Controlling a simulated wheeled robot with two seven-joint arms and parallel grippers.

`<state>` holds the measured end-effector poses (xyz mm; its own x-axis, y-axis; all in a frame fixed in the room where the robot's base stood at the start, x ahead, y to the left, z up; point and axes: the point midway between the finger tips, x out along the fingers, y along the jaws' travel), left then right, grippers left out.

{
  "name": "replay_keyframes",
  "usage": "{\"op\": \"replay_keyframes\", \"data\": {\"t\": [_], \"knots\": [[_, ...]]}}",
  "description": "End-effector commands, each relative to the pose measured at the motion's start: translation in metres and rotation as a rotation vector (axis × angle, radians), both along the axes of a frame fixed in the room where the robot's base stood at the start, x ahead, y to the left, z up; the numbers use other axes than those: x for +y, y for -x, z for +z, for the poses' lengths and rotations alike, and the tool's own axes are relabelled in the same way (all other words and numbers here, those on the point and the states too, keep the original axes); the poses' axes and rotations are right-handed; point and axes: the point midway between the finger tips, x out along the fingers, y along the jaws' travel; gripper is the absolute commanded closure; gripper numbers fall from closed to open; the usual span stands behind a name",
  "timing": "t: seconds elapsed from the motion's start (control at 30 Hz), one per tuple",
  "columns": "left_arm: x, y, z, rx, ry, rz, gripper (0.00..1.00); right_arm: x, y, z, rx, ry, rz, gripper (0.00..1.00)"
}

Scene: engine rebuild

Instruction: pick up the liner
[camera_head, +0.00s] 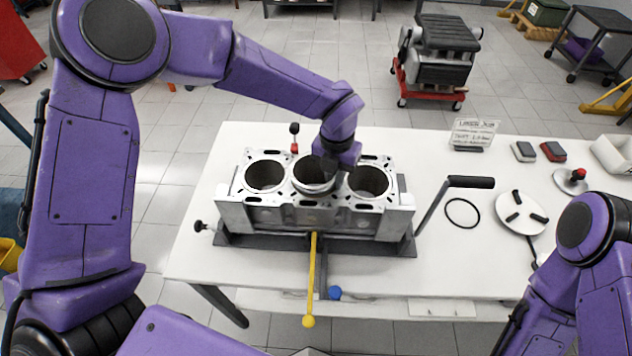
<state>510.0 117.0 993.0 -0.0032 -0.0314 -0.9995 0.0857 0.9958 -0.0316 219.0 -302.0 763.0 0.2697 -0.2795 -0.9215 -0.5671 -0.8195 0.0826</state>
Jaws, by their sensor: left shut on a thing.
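A grey engine block (283,215) with three round bores in a row stands on the white table. The liner (313,188), a metal ring-like cylinder, is at the middle bore, its rim showing at the block's top. How deep it sits in the bore I cannot tell. My left gripper (326,170) reaches down over the middle bore and is shut on the liner at its far right side. The gripper hides part of the liner's rim, and its fingertips are hard to make out. My right arm shows at the lower right, but its gripper is out of view.
The block rests on a dark stand with a black-handled crank (471,182) on its right. A yellow-handled lever (312,280) sticks out in front. A black ring (462,213), a white round plate (521,212) and a sign (474,131) are on the table's right side.

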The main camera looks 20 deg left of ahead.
Motion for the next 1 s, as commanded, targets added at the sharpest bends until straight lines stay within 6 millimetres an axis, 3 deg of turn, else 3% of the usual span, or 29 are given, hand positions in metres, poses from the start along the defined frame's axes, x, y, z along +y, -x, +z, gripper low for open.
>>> {"op": "replay_keyframes", "data": {"t": [0.4,0.8,1.0], "knots": [[0.001,-0.001,0.006,-0.004,0.001,0.002,1.0,0.0,0.0,-0.003,0.0,0.0,0.0,1.0],[0.0,-0.001,0.088,-0.004,0.0,0.002,1.0,0.0,0.0,-0.025,0.0,0.0,0.0,1.0],[0.0,0.0,0.11,-0.001,0.001,0.001,1.0,0.0,0.0,-0.019,0.0,0.0,0.0,1.0]]}}
